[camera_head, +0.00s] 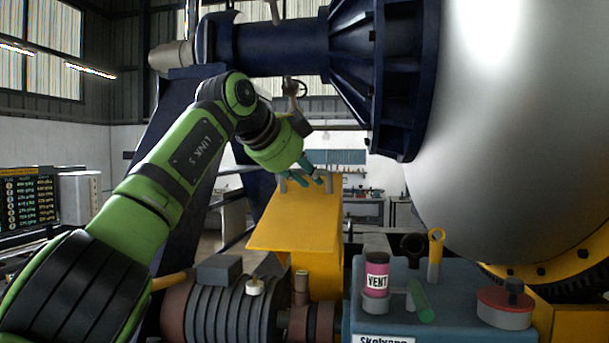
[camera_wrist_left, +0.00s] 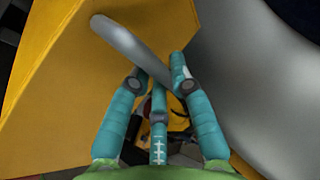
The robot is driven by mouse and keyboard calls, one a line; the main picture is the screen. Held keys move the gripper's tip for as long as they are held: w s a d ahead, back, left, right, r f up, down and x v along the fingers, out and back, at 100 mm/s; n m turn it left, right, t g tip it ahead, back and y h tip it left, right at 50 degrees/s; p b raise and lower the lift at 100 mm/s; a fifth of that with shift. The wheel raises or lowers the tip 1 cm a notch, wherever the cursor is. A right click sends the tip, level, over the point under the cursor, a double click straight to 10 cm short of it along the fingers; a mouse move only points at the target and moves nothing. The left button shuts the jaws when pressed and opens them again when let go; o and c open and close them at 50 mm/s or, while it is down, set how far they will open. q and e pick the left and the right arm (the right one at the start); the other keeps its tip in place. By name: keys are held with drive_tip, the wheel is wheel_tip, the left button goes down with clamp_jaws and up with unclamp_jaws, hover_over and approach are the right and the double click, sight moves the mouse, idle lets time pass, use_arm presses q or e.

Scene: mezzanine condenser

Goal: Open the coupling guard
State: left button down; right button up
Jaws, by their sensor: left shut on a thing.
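The yellow coupling guard (camera_head: 295,220) stands in the middle of the head view, behind the ribbed motor. Its broad face slopes, and its lower edge overhangs a narrower yellow part below. A grey handle bar (camera_wrist_left: 122,42) crosses the guard's yellow surface (camera_wrist_left: 60,95) in the left wrist view. My left gripper (camera_head: 311,176) is at the guard's top edge, with its teal fingers shut on this handle. The fingers also show around the bar in the left wrist view (camera_wrist_left: 160,76). The fingers partly hide the handle in the head view. My right gripper is not in view.
A ribbed motor (camera_head: 220,312) lies in front of the guard. At right, a blue-grey skid box (camera_head: 450,315) carries a pink VENT canister (camera_head: 376,273), a green peg (camera_head: 420,300) and a red-topped round part (camera_head: 505,305). A large grey vessel (camera_head: 530,130) and dark blue flange (camera_head: 385,75) crowd the upper right.

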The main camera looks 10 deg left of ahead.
use_arm(q)
drive_tip(key=shift+r, duration=0.15)
drive_tip(key=c, duration=1.1)
unclamp_jaws()
drive_tip(key=v, duration=1.2)
